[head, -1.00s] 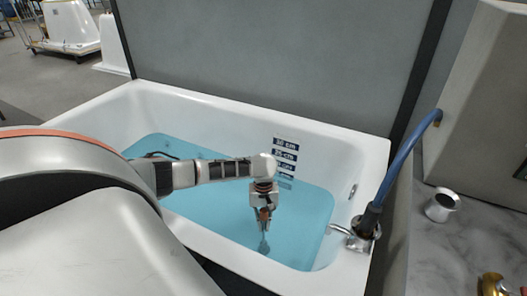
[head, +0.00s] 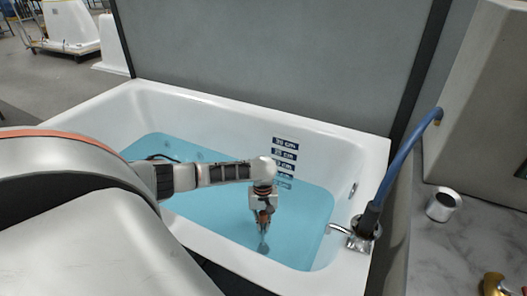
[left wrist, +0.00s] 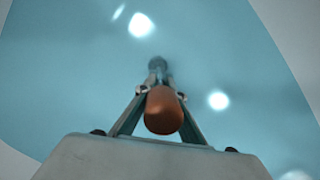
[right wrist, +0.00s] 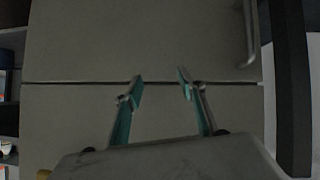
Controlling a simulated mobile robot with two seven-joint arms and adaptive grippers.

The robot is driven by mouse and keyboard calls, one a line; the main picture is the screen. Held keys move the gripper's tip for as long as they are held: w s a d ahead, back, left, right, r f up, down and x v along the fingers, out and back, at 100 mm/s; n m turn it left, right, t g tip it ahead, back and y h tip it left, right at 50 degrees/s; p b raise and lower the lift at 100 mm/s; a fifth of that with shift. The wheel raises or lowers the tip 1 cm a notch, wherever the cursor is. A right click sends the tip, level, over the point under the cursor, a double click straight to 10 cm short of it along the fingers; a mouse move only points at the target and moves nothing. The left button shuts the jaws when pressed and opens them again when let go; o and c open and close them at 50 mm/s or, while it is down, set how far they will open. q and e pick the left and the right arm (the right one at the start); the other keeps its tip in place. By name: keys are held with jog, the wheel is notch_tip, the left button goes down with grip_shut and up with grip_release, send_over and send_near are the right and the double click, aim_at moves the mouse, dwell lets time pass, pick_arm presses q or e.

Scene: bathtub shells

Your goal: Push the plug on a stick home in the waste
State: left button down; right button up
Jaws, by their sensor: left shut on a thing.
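My left gripper (head: 264,226) reaches down into the blue water of the white bathtub (head: 300,128), near its right end. It is shut on the plug on a stick, whose orange handle (left wrist: 164,110) shows between the fingers in the left wrist view. Beyond the fingertips the grey lower end (left wrist: 157,66) of the stick points down into the water. The waste itself cannot be made out, so I cannot tell whether the plug sits in it. My right gripper (right wrist: 158,88) is open and empty in front of a pale panelled front, outside the tub.
A chrome spout and blue hose (head: 392,172) stand on the tub's right rim. A metal cup (head: 443,205) and a brass part (head: 493,284) are on the grey counter at right. Depth labels (head: 285,155) mark the far inner wall. A grey panel rises behind the tub.

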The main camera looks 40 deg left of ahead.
aim_at(263, 238)
pick_arm(q)
jog(key=shift+f+b, duration=0.45)
jog(key=shift+f, duration=1.05)
jog(key=c, duration=2.1)
grip_release()
jog(key=r, duration=0.4)
jog(key=w+a+r, duration=0.1)
jog(key=r, duration=0.7)
jog(key=shift+w+a, duration=0.2)
